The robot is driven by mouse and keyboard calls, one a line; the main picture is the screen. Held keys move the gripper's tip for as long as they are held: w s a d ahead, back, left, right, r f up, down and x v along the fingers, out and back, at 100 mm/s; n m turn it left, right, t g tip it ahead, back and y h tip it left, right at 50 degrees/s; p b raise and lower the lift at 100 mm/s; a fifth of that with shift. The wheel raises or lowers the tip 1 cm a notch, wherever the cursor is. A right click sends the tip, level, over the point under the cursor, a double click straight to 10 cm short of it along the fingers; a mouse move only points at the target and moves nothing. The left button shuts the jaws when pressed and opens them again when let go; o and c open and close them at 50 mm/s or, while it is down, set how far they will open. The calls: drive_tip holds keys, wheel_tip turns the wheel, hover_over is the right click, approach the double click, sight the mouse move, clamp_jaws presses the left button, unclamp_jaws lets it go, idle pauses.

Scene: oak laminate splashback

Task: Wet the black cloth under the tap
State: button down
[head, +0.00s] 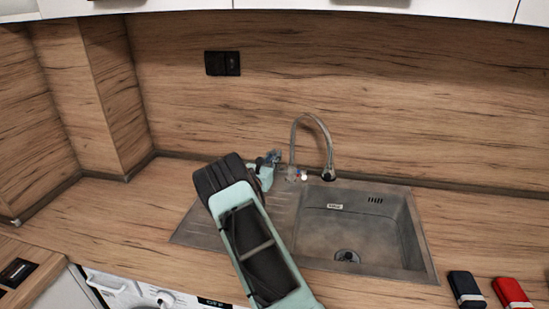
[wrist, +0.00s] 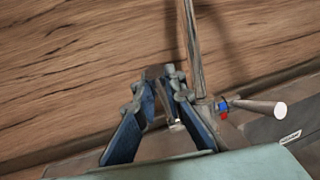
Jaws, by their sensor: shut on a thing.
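My gripper (head: 270,160) is behind the drainer, just left of the tap (head: 329,150). In the wrist view its blue fingers (wrist: 163,78) are close together beside the upright tap pipe (wrist: 194,50). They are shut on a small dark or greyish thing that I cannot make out. The tap lever (wrist: 255,106), with blue and red marks at its root, points away to the right of the fingers. No water shows under the spout. A dark folded item with a pale band (head: 466,289) lies on the counter at lower right; I cannot tell if it is the black cloth.
The steel sink (head: 413,240) has an empty bowl, with its ribbed drainer on the left, partly hidden by my arm. A red item (head: 513,293) lies at lower right. A wood splashback (head: 420,100) stands close behind the tap. The counter on the left is clear.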

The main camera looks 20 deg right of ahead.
drive_tip(key=s+t+h+b, duration=0.1)
drive_tip(key=b, duration=0.2)
drive_tip(key=a+f+t+h+b, duration=0.1)
drive_tip(key=b, duration=0.3)
drive_tip(key=shift+s+f+m, duration=0.25)
drive_tip(key=shift+s+m, duration=0.05)
drive_tip(key=shift+s, duration=0.1)
drive_tip(key=shift+r, duration=0.1)
drive_tip(key=c, duration=2)
unclamp_jaws()
drive_tip(key=shift+o, duration=0.2)
drive_tip(key=shift+a, duration=0.1)
